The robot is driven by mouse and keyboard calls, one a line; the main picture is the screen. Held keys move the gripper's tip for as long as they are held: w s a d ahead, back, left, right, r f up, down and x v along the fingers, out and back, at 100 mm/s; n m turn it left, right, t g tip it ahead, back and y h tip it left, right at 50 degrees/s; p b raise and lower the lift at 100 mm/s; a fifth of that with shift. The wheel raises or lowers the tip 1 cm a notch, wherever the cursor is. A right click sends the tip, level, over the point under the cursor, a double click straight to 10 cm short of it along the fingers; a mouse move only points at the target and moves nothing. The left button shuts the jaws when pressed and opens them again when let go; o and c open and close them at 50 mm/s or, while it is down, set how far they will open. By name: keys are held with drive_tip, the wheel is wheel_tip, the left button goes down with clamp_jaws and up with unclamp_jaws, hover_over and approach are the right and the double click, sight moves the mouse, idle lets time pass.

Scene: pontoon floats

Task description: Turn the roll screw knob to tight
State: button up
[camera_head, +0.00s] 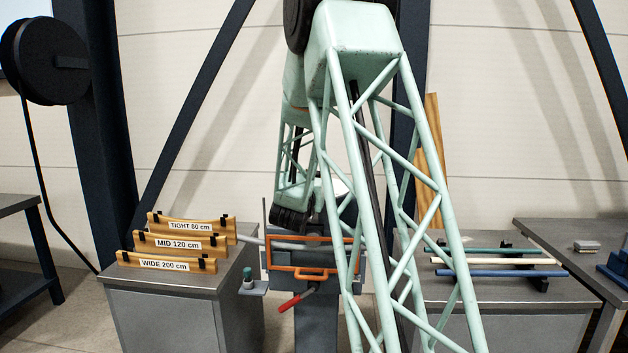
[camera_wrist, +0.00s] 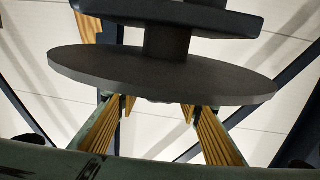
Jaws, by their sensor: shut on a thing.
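In the wrist view my gripper (camera_wrist: 157,112) reaches with two yellow ridged fingers up to a dark round part, which I take to be the roll screw knob (camera_wrist: 160,75). It shows as a wide flat disc with a short stem and a bar above it. The fingertips are partly hidden at the disc's edge, one on each side of its middle; the jaws are shut on it. Its turned position cannot be read. In the head view my green lattice arm covers the middle, and I cannot make out the gripper or knob there.
An orange frame (camera_head: 300,268) with a red-gripped lever (camera_head: 289,303) stands behind my arm. Left, a grey cabinet (camera_head: 175,288) carries wooden boards marked TIGHT 80 cm (camera_head: 187,226), MID 120 cm (camera_head: 178,244) and WIDE 200 cm (camera_head: 165,265). Right, coloured rods (camera_head: 500,262) lie on a bench.

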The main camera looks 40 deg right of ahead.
drive_tip(key=shift+g, duration=0.3)
drive_tip(key=o, duration=0.8)
drive_tip(key=shift+o, duration=0.2)
drive_tip(key=shift+v, duration=6)
drive_tip(key=shift+f, duration=0.15)
